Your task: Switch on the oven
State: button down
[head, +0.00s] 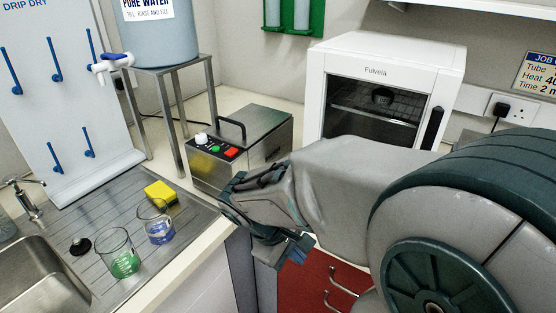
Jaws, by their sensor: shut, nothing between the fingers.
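The oven (385,75) is a white box marked "Fulvela" at the back of the bench. Its dark glass door looks shut, with a wire rack and a small dark round item inside. A black handle runs down the door's right side. My arm hides the oven's lower front, and I see no switch on the part that shows. My gripper (290,250) is shut and empty, pointing down in front of the bench edge, left of and nearer than the oven. It appears apart from the oven.
A steel box (243,150) with a white knob, green button and red switch stands left of the oven. Two beakers, green (119,253) and blue (156,222), and a yellow sponge (161,194) are on the drainer. A wall socket (512,109) holds a black plug.

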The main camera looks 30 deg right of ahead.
jog(key=w+d+f+n+h+b, duration=0.1)
jog(key=w+d+n+h, duration=0.4)
jog(key=d+n+h, duration=0.15)
jog(key=w+a+n+t+h, duration=0.1)
jog(key=w+n+t, duration=0.1)
jog(key=w+n, duration=0.1)
jog(key=w+a+n+t+h, duration=0.1)
jog(key=w+n+t+h, duration=0.1)
jog(key=w+n+t, duration=0.1)
jog(key=w+a+n+t+h+b, duration=0.1)
jog(key=w+n+t, duration=0.2)
jog(key=w+n, duration=0.2)
jog(key=shift+r+h, duration=0.25)
jog(key=shift+r, duration=0.15)
jog(key=shift+s, duration=0.1)
jog(key=shift+d, duration=0.15)
jog(key=p+x, duration=0.1)
jog(key=x, duration=1.3)
jog(key=shift+r, duration=0.1)
